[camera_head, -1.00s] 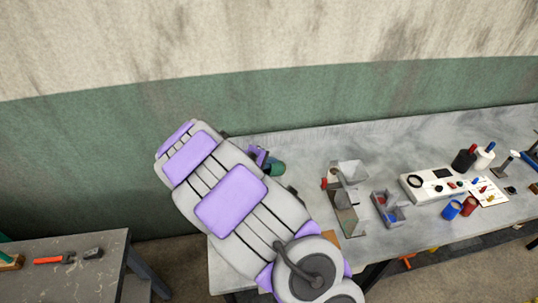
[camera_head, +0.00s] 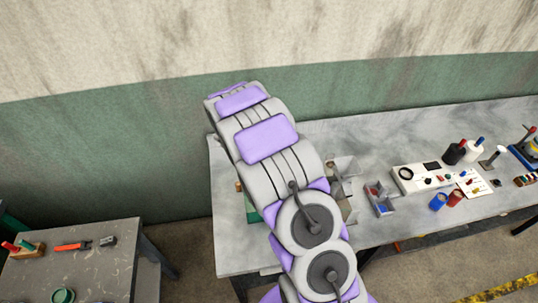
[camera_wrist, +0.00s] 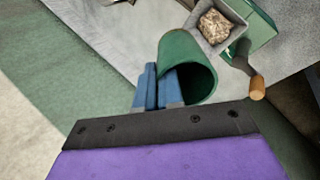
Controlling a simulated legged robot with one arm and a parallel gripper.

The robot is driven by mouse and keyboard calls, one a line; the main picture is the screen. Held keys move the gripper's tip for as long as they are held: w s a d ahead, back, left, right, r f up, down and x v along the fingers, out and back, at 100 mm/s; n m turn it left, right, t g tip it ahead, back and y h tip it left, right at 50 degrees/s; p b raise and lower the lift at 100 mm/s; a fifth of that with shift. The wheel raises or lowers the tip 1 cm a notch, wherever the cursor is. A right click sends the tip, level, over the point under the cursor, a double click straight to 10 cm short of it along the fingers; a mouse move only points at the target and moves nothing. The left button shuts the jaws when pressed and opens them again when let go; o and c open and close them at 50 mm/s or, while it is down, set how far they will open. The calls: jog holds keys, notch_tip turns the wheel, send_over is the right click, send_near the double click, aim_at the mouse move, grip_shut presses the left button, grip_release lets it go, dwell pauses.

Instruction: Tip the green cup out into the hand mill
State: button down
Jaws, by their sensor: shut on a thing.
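The green cup (camera_wrist: 186,58) is held by my gripper (camera_wrist: 160,88), whose blue fingers are shut on it in the wrist view. The cup is tilted, its open mouth toward the lower right; only green wall shows inside. Next to it in the wrist view is the hand mill (camera_wrist: 264,30), with a green body, a wooden crank handle and a square grey hopper (camera_wrist: 201,45) holding brownish grain. The cup's wall overlaps the hopper's edge in the picture; I cannot tell if they touch. In the head view my arm hides the cup and most of a green thing, likely the mill (camera_head: 253,217).
On the grey table (camera_head: 390,130), a second device with a metal hopper (camera_head: 345,165) is partly behind my arm. To its right stand a small grey bin (camera_head: 379,199), a white control box (camera_head: 430,176) and several spools. A side table (camera_head: 75,265) is at lower left.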

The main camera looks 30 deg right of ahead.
jog(key=shift+r+p, duration=0.4)
jog(key=shift+p, duration=0.15)
jog(key=shift+a+f+y+b, duration=0.2)
jog(key=shift+f+y+b, duration=0.05)
jog(key=shift+y+b, duration=0.15)
jog(key=shift+d+r+g+y, duration=0.1)
jog(key=shift+g+y, duration=0.2)
jog(key=shift+y, duration=0.4)
jog(key=shift+d+r+g+y, duration=0.1)
jog(key=shift+g+y, duration=0.2)
jog(key=shift+y, duration=0.4)
jog(key=shift+w, duration=0.1)
jog(key=shift+r+g+y, duration=0.1)
jog(key=shift+g+y, duration=0.3)
jog(key=shift+y, duration=0.7)
